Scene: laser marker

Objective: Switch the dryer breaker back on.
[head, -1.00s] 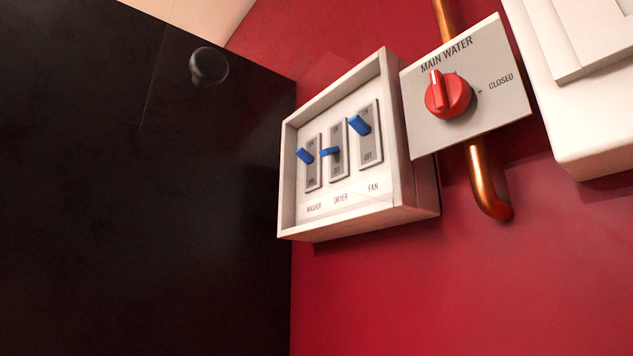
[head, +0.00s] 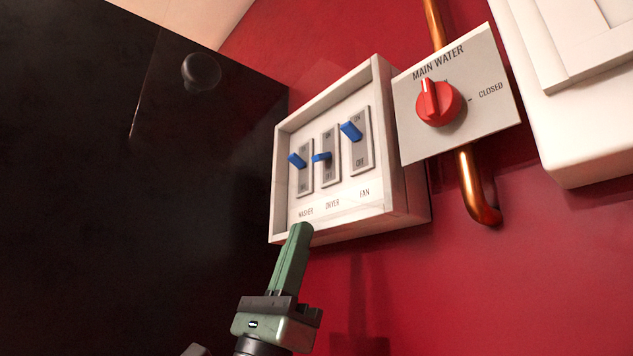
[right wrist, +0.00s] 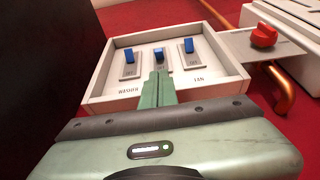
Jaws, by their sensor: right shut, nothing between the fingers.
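The breaker box (head: 399,205) is a white open frame on the red wall with three blue levers over the labels WASHER, DRYER and FAN. The dryer lever (head: 321,157) is in the middle and sits lower in its slot than the raised fan lever (head: 351,131). The washer lever (head: 297,160) is on the left. My left gripper is not in view.
A grey MAIN WATER plate with a red knob (head: 437,102) and a copper pipe (head: 477,185) stand right of the box. A white panel (head: 590,150) is at far right. A black panel (head: 100,180) with a round knob fills the left side. The red wall below is clear.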

